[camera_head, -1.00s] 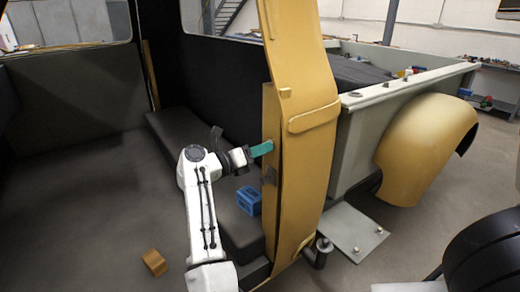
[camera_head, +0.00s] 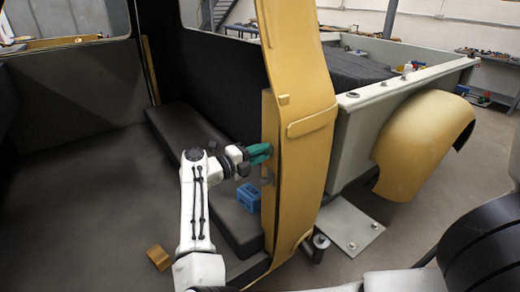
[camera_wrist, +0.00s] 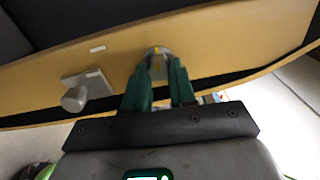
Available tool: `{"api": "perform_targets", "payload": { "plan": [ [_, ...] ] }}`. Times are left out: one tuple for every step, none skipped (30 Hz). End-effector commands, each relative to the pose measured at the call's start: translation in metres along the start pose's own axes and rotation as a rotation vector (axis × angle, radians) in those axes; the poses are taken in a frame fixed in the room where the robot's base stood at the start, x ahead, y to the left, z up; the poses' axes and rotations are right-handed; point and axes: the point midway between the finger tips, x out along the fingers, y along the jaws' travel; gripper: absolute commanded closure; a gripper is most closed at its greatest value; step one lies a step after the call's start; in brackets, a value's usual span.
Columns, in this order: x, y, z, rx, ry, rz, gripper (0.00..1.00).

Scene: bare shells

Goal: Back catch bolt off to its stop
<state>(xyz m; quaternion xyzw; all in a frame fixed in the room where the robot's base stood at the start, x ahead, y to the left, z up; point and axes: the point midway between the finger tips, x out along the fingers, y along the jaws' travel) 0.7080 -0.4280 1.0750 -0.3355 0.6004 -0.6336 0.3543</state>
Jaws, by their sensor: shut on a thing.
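The catch bolt (camera_wrist: 156,50), a round grey head with a yellow mark, sits on the inner face of the tan door pillar (camera_head: 305,160). My gripper (camera_wrist: 160,66) has its two teal fingers closed on this bolt, one on each side. The fingers hide part of the head. In the head view my gripper (camera_head: 268,150) reaches the pillar from the left, at about mid height, and the bolt itself cannot be made out there.
A grey plate with a projecting knob (camera_wrist: 80,94) is on the pillar beside the bolt. A blue crate-like block (camera_head: 248,197) is on the low dark bench (camera_head: 190,150). A tan block (camera_head: 158,257) lies on the floor. Open floor is at left.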

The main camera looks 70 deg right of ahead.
Motion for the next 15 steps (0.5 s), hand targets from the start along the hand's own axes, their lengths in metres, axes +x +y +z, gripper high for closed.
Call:
{"api": "perform_targets", "payload": {
  "plan": [
    [-0.0014, -0.0021, 0.0020, -0.025, -0.007, 0.001, 1.00],
    [-0.0013, -0.0020, 0.0019, -0.038, -0.007, 0.001, 1.00],
    [-0.0012, -0.0017, 0.0018, -0.054, -0.006, 0.001, 1.00],
    [-0.0012, -0.0015, 0.0018, -0.066, -0.007, 0.001, 1.00],
    [-0.0012, -0.0013, 0.0018, -0.076, -0.007, 0.001, 1.00],
    [-0.0013, -0.0011, 0.0019, -0.087, -0.007, 0.001, 1.00],
    [-0.0013, -0.0009, 0.0019, -0.094, -0.007, 0.001, 1.00],
    [-0.0013, -0.0008, 0.0019, -0.101, -0.007, 0.000, 1.00],
    [-0.0013, -0.0007, 0.0019, -0.109, -0.007, 0.000, 1.00],
    [-0.0013, -0.0006, 0.0019, -0.113, -0.007, 0.000, 1.00],
    [-0.0013, -0.0005, 0.0018, -0.117, -0.007, 0.000, 1.00],
    [-0.0012, -0.0004, 0.0018, -0.121, -0.007, 0.000, 1.00],
    [-0.0012, -0.0003, 0.0017, -0.123, -0.007, 0.000, 1.00],
    [-0.0012, -0.0002, 0.0017, -0.124, -0.007, 0.000, 1.00],
    [-0.0011, -0.0001, 0.0017, -0.126, -0.006, 0.000, 1.00]
  ]
}}
